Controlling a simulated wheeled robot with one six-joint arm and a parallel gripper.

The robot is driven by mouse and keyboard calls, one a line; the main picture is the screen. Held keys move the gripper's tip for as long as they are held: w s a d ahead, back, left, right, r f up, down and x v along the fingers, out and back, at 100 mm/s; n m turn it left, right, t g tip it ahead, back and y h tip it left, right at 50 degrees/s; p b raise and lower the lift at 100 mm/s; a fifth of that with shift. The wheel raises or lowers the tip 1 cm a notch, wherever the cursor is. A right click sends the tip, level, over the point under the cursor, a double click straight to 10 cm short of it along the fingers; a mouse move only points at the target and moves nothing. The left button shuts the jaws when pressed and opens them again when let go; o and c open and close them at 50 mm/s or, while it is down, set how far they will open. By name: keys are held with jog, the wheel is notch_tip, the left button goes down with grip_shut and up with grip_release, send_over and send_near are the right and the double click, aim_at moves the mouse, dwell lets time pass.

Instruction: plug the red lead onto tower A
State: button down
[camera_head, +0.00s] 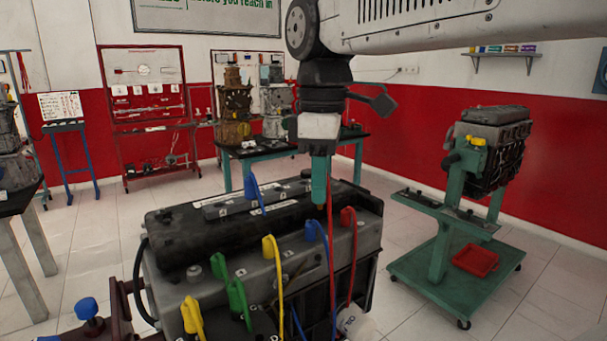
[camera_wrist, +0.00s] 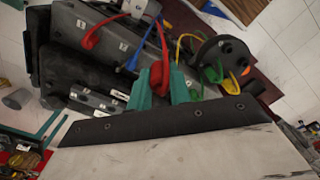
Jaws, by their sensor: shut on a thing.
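My gripper (camera_head: 319,200) points down above the right part of the engine's top in the head view. In the wrist view its teal fingers (camera_wrist: 160,95) are shut on a red lead's boot (camera_wrist: 160,74). The held red lead (camera_head: 331,265) hangs down past the engine's front in the head view. A second red lead (camera_head: 348,217) stands at the right end of the engine, and it also shows in the wrist view (camera_wrist: 95,36). Small white letter tags mark the engine top, but I cannot read them, so I cannot tell which tower is A. The held boot's lower end is hidden.
Close around are blue leads (camera_head: 315,231), green leads (camera_head: 236,293) and yellow leads (camera_head: 271,248) on the engine (camera_head: 330,262). A bare grey post (camera_head: 194,273) stands at its left. A green engine stand (camera_head: 440,260) is at right, with clear floor between.

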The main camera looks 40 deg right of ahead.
jog(key=s+a, duration=0.3)
jog(key=a, duration=0.7)
jog(key=s+a, duration=0.3)
jog(key=a, duration=0.8)
jog(key=shift+s, duration=0.4)
jog(key=shift+f, duration=2.5)
jog(key=shift+f, duration=0.1)
jog(key=shift+f, duration=2.65)
jog(key=shift+f, duration=0.9)
